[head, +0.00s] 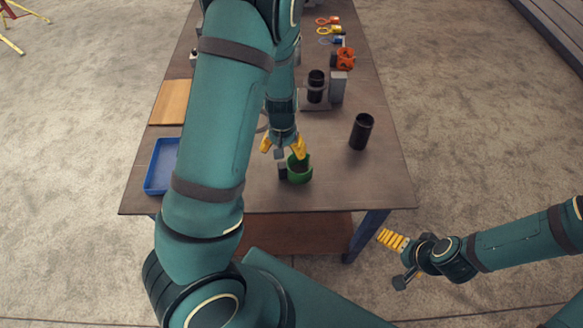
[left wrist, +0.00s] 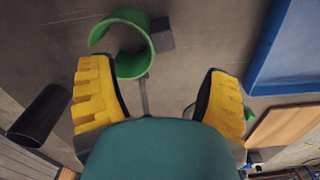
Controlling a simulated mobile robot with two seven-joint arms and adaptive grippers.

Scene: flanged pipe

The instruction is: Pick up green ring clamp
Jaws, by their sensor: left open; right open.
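The green ring clamp (head: 300,172) stands on the table near its front edge, with a small grey block on its left side. My left gripper (head: 284,147) is open and empty, just behind and above the clamp in the head view. In the left wrist view the clamp (left wrist: 128,38) shows as an open C shape beyond the yellow fingertips (left wrist: 155,90), nearer the left finger. I cannot tell whether a finger touches it. My right gripper (head: 393,240) is open and empty, off the table's front right corner.
A black pipe (head: 361,131) stands right of the clamp. A blue tray (head: 161,166) and a wooden board (head: 170,102) lie at the left. Behind are another black pipe in a fixture (head: 316,88), an orange clamp (head: 345,59) and several coloured rings. The front right tabletop is clear.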

